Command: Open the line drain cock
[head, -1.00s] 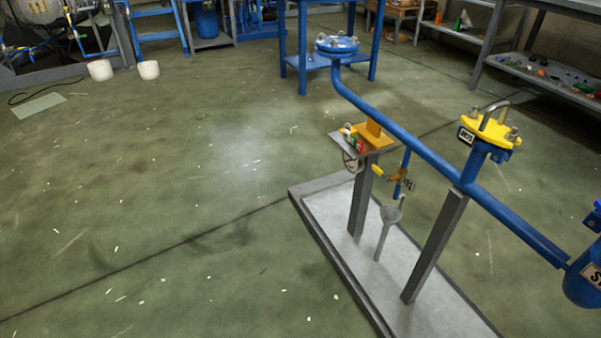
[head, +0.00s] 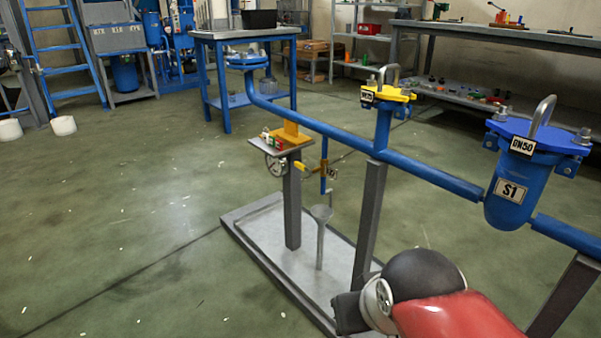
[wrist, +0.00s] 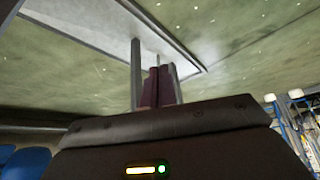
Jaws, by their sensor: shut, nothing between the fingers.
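The line drain cock shows in the head view as a small valve with a yellow handle (head: 309,168) on a short blue drain pipe (head: 323,179) under the sloping blue line (head: 350,139). A small tag hangs beside it, too small to read. In the wrist view my gripper (wrist: 160,87) is shut and empty. The cock is not recognisable in that view.
Grey posts (head: 369,222) on a plinth (head: 258,233) carry the line. A blue strainer marked S1 (head: 519,170) hangs at right.

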